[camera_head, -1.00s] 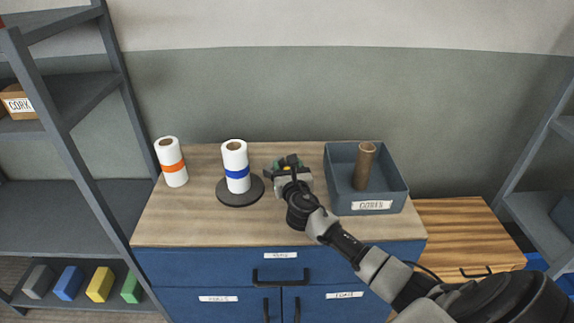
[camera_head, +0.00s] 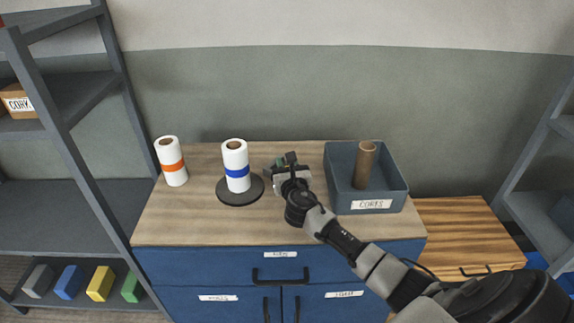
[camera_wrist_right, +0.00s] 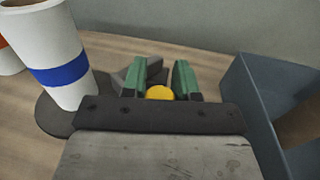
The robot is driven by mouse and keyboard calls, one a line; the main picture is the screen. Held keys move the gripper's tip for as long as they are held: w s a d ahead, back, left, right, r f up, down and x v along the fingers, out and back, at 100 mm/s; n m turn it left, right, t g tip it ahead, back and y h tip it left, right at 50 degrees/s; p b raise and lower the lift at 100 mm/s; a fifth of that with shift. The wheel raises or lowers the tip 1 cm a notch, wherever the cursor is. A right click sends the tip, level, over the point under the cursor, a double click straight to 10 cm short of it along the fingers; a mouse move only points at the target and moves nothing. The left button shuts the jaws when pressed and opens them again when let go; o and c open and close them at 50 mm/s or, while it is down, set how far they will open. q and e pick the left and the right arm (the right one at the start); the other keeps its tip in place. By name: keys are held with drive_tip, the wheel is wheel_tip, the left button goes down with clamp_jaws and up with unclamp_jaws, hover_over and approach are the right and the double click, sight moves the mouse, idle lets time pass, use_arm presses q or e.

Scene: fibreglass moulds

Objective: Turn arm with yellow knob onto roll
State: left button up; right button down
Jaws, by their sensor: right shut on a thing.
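A white roll with a blue band (camera_head: 236,165) stands upright on a round dark base (camera_head: 240,197) on the worktop. It also shows at the left of the right wrist view (camera_wrist_right: 52,58). My right gripper (camera_head: 287,163) is just right of the roll. In the right wrist view the yellow knob (camera_wrist_right: 159,92) sits between its green fingertips (camera_wrist_right: 160,80), and the gripper is shut on it. A grey piece (camera_wrist_right: 153,70), perhaps part of the arm, shows behind the knob; the rest of the arm is hidden by my gripper. My left gripper is not in view.
A white roll with an orange band (camera_head: 171,162) stands at the worktop's (camera_head: 200,222) back left. A grey bin (camera_head: 371,207) with a brown tube (camera_head: 364,165) stands close to the right of my gripper. The worktop's front left is clear.

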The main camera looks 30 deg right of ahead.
drive_tip(key=shift+w+a+m+g+h, duration=0.3)
drive_tip(key=shift+a+m+g+h, duration=0.4)
drive_tip(key=shift+m+h, duration=0.4)
drive_tip(key=shift+w+a+m+g+h+b, duration=0.35)
drive_tip(key=shift+a+m+g+h, duration=0.25)
drive_tip(key=shift+h, duration=0.6)
drive_tip(key=shift+w+a+m+g+h+b, duration=0.4)
drive_tip(key=shift+m+g+h+b, duration=0.1)
drive_tip(key=shift+m+g+h, duration=0.3)
drive_tip(key=shift+w+a+m+g+h+b, duration=0.3)
drive_tip(key=shift+m+g+h+b, duration=0.3)
drive_tip(key=shift+g, duration=0.35)
drive_tip(key=shift+w+a+m+g+h+b, duration=0.3)
drive_tip(key=shift+w+m+g+h+b, duration=0.15)
drive_tip(key=shift+m+g+h, duration=0.4)
drive_tip(key=c, duration=0.9)
unclamp_jaws()
